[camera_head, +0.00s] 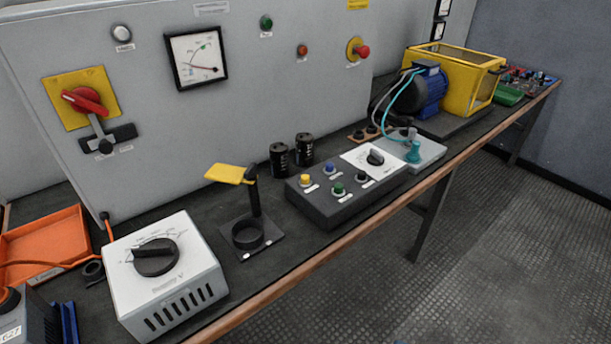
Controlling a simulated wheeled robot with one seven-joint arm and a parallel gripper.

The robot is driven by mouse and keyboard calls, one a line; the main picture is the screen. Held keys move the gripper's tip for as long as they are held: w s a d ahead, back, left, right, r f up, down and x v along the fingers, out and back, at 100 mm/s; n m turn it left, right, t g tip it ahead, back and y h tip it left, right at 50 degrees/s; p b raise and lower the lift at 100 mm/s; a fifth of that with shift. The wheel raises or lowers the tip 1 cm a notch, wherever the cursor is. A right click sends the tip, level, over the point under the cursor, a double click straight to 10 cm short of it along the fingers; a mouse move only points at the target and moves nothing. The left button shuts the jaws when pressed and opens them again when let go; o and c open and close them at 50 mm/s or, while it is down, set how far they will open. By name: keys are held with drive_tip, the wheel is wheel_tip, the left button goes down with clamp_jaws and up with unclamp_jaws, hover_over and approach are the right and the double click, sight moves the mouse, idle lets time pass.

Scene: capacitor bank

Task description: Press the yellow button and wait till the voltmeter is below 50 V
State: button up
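The yellow button (305,180) is at the left end of the dark sloped control box (325,211) on the bench. It stands beside a blue button (329,168), a green button (338,188) and a black button (361,177). Nothing touches the yellow button. The voltmeter (196,57) is a square black-framed dial on the grey cabinet wall. Its face has a red needle, but the scale is too small to read a value. My gripper is not in view.
A yellow paddle (230,173) on a black post stands left of the control box. A white knob box (165,275) and an orange tray (45,246) are at the left. Two black capacitors (304,149) stand behind the control box. A blue motor (420,94) is farther right.

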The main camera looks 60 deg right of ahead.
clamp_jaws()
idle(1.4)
